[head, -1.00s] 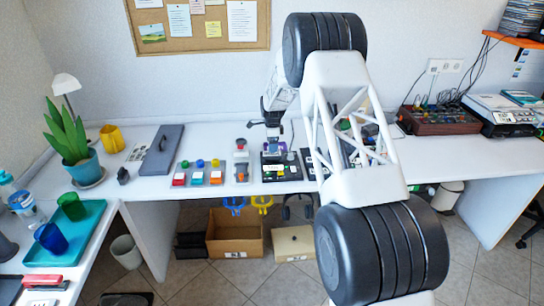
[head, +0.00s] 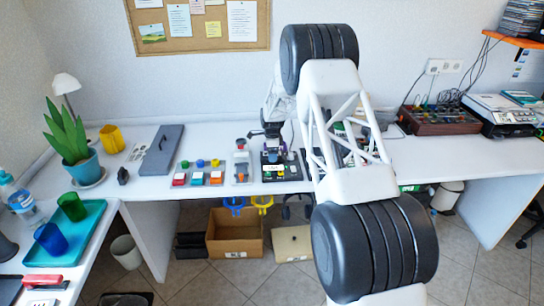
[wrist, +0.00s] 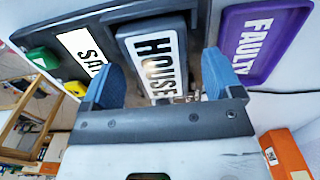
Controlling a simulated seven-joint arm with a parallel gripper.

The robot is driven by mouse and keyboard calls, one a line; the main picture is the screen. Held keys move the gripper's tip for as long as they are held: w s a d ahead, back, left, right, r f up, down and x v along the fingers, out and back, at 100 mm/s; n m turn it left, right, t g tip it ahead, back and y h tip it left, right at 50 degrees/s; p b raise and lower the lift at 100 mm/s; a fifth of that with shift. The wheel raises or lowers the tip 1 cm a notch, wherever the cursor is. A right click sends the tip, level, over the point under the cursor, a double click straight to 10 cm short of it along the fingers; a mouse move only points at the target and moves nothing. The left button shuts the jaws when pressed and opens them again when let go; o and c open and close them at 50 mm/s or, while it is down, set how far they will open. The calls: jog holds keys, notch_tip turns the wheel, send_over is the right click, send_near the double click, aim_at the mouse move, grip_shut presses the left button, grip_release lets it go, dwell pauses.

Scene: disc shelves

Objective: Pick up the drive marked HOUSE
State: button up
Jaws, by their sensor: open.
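The drive marked HOUSE (wrist: 155,55) is a grey block with a white label in black letters. In the wrist view it lies between the two blue fingertips of my gripper (wrist: 160,80). The gripper is open, with one finger on each side of the drive; I cannot tell whether either touches it. The drive sits on a dark holder (wrist: 50,38), beside a white label that is partly cut off. In the head view my gripper (head: 272,146) is low over the black holder (head: 281,174) on the table, and the drive cannot be made out there.
A purple plate marked FAULTY (wrist: 262,38) lies right of the drive in the wrist view. Green (wrist: 42,57) and yellow (wrist: 75,89) pieces are at the left. In the head view, a grey device (head: 241,168) stands left of the holder. An open cardboard box (head: 235,234) is below the table.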

jog(key=shift+c, duration=0.4)
jog(key=c, duration=1)
jog(key=shift+r, duration=0.2)
jog(key=shift+r, duration=0.6)
notch_tip(320, 180, up, 2)
jog(key=shift+r, duration=0.1)
jog(key=s, duration=0.5)
jog(key=s+d, duration=0.1)
jog(key=s, duration=0.4)
jog(key=s+r, duration=0.1)
jog(key=s, duration=0.5)
jog(key=shift+d+r, duration=0.1)
jog(key=shift+d, duration=0.1)
